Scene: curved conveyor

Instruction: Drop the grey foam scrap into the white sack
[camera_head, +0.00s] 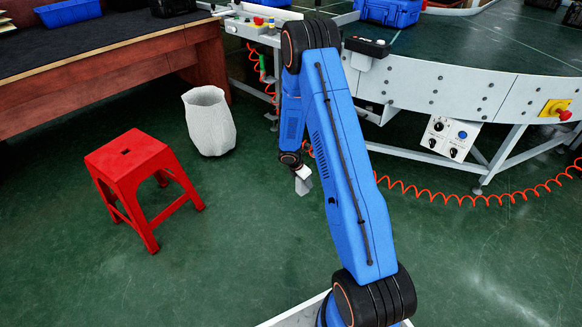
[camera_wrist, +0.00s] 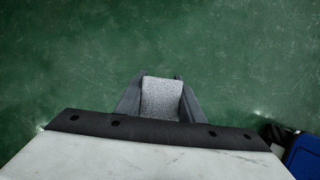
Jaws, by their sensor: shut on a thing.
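The white sack (camera_head: 210,124) stands upright and open-topped on the green floor, left of my arm in the head view. My gripper (camera_head: 302,181) is in the air to the right of the sack, apart from it. In the wrist view, my gripper (camera_wrist: 162,98) is shut on the grey foam scrap (camera_wrist: 162,97), a speckled light grey block between the two dark fingers. The scrap also shows small below the gripper in the head view (camera_head: 303,186). The sack is not in the wrist view, where only bare floor lies beyond the scrap. The inside bottom of the sack is hidden.
A red stool (camera_head: 128,165) stands left of the sack. A wooden bench with a dark top (camera_head: 110,60) is behind them. The conveyor (camera_head: 450,95) curves along the right, with a coiled orange hose (camera_head: 470,199) below. Floor between gripper and sack looks clear.

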